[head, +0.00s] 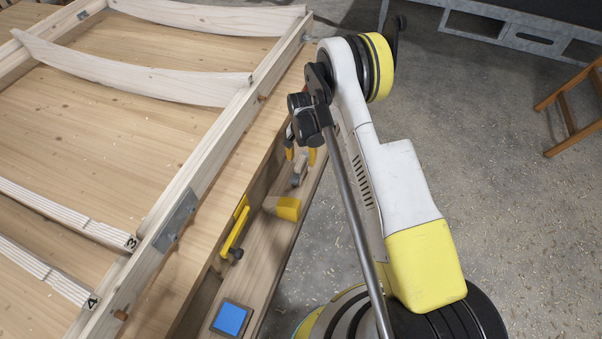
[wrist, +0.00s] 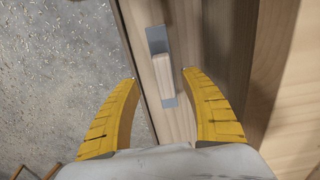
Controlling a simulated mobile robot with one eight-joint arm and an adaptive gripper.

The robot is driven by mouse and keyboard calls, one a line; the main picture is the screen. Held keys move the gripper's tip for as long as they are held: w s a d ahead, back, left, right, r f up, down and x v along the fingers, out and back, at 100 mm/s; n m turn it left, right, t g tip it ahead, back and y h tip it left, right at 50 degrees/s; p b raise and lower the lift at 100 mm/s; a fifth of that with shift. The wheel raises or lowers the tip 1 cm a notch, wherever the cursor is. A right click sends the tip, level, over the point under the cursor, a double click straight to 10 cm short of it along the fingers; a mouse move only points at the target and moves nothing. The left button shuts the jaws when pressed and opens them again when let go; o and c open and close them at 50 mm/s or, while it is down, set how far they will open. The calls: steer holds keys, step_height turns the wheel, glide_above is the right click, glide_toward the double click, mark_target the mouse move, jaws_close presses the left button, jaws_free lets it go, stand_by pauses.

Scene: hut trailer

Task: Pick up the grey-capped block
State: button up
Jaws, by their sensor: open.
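My gripper's yellow fingers also show in the wrist view (wrist: 159,77). They are open and empty, one on each side of the block's line, with no contact visible.
A yellow handle-like piece (head: 236,230) is at the ledge's inner side. A large wooden frame (head: 175,215) fills the left. Concrete floor lies right of the ledge.

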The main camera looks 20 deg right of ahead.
steer(key=f+b, duration=0.1)
steer(key=f, duration=0.2)
steer(key=f+b, duration=0.2)
steer(key=f, duration=0.1)
steer(key=f+b, duration=0.1)
steer(key=f, duration=0.2)
steer(key=shift+w+a+f, duration=0.1)
steer(key=shift+w+f, duration=0.15)
steer(key=shift+w, duration=0.1)
steer(key=shift+r, duration=0.1)
jaws_close()
